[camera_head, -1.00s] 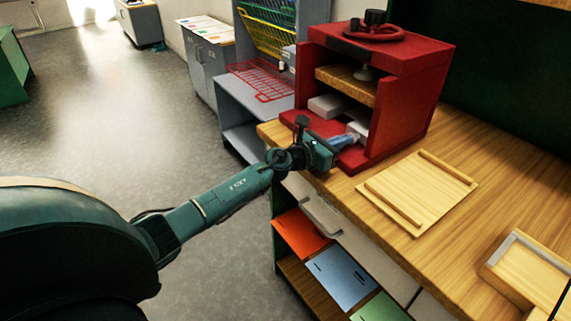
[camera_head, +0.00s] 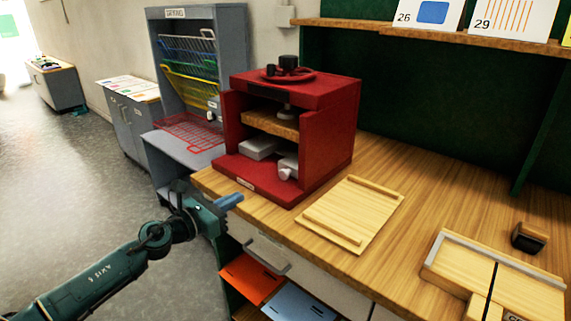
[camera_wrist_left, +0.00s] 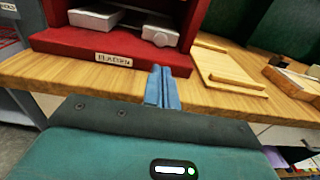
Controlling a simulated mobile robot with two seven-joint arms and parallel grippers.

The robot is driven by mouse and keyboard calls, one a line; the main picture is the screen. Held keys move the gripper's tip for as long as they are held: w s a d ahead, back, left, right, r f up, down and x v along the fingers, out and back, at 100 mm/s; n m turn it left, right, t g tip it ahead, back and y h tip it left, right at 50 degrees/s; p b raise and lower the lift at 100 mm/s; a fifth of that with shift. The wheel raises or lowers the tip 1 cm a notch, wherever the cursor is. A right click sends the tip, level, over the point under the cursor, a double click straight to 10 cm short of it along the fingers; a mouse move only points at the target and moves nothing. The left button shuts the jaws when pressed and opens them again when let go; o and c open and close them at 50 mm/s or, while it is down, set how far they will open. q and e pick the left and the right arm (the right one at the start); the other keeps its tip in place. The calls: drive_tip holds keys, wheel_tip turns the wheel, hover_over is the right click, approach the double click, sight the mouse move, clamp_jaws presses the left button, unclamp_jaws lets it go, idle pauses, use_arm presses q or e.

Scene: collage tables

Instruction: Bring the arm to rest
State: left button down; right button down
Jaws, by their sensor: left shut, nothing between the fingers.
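My left gripper (camera_head: 229,202) is in the head view, just in front of the workbench's left front edge and below the red press-like cabinet. Its blue fingers are together with nothing between them. They also show in the left wrist view (camera_wrist_left: 162,88), pointing toward the cabinet's name plate, apart from the cabinet. My left arm (camera_head: 95,278) reaches in from the lower left. My right gripper is not in view.
The red cabinet (camera_head: 322,135) stands on the wooden workbench (camera_head: 400,235); white blocks (camera_head: 258,147) lie inside. A wooden board (camera_head: 355,212) and a trimmer-like wooden tray (camera_head: 462,262) lie to the right. A grey drying rack (camera_head: 228,35) stands behind left. Open floor (camera_head: 55,190) lies at left.

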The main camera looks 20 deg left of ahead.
use_arm(q)
drive_tip(key=s+d+f+m+g+y+p, duration=0.1)
drive_tip(key=s+d+f+m, duration=0.4)
drive_tip(key=s+m, duration=0.4)
drive_tip(key=s+d+f+m+g+y+p, duration=0.1)
drive_tip(key=s+d+f+m+g+p, duration=0.1)
drive_tip(key=s+d+f+m, duration=0.3)
drive_tip(key=s+d+f+m+g+y+p, duration=0.1)
drive_tip(key=s+d+f+m, duration=0.5)
drive_tip(key=s+m, duration=0.6)
drive_tip(key=m+g+p, duration=0.1)
drive_tip(key=m, duration=0.7)
drive_tip(key=shift+s+f+y, duration=0.35)
drive_tip(key=shift+s+y, duration=0.05)
